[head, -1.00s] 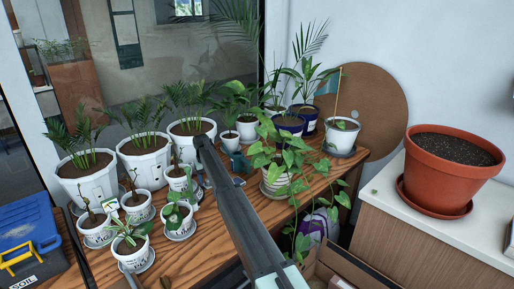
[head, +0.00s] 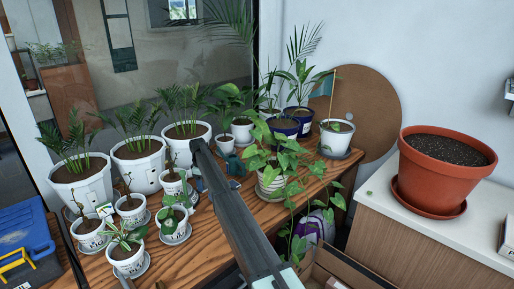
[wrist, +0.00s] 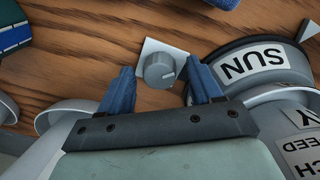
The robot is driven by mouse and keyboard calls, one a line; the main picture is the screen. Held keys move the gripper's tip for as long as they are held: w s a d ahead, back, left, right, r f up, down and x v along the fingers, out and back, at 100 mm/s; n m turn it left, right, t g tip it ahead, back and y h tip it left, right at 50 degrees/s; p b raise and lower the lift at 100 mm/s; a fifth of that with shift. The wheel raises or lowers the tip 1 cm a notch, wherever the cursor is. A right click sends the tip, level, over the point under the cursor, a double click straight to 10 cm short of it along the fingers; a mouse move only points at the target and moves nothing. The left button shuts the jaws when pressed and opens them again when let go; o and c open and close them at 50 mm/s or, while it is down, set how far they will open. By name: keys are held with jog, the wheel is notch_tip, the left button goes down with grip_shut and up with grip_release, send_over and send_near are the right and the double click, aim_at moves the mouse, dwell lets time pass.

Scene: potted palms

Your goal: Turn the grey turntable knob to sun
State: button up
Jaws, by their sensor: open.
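In the wrist view, the grey knob (wrist: 159,70) sits on a small white square plate (wrist: 150,48) on the wooden table. A pale mark on the knob points right. My gripper (wrist: 160,66) is open, with its two blue fingers apart on either side of the knob in the picture. I cannot tell whether they touch it. A white SUN label (wrist: 253,64), upside down, is on a dark round rim right of the knob. In the head view, my arm covers much of the spot where the gripper is, and the knob cannot be made out.
Small white pots (head: 128,258) with seedlings stand left of my arm, and larger palm pots (head: 82,182) behind them. A trailing plant (head: 283,163) is close on the right. Bare wood (head: 190,262) shows at the table front. A terracotta pot (head: 440,184) stands far right.

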jog(key=n, duration=0.6)
jog(key=shift+n, duration=0.3)
notch_tip(320, 180, up, 14)
jog(key=n+y, duration=0.2)
jog(key=n, duration=0.1)
jog(key=w+d+r+m, duration=0.1)
jog(key=w+d, duration=0.2)
jog(key=d, duration=1)
jog(key=w+d+m+t, duration=0.1)
jog(key=w+d, duration=0.3)
jog(key=d, duration=0.8)
jog(key=shift+d+r+t, duration=0.3)
jog(key=shift+d+r, duration=0.05)
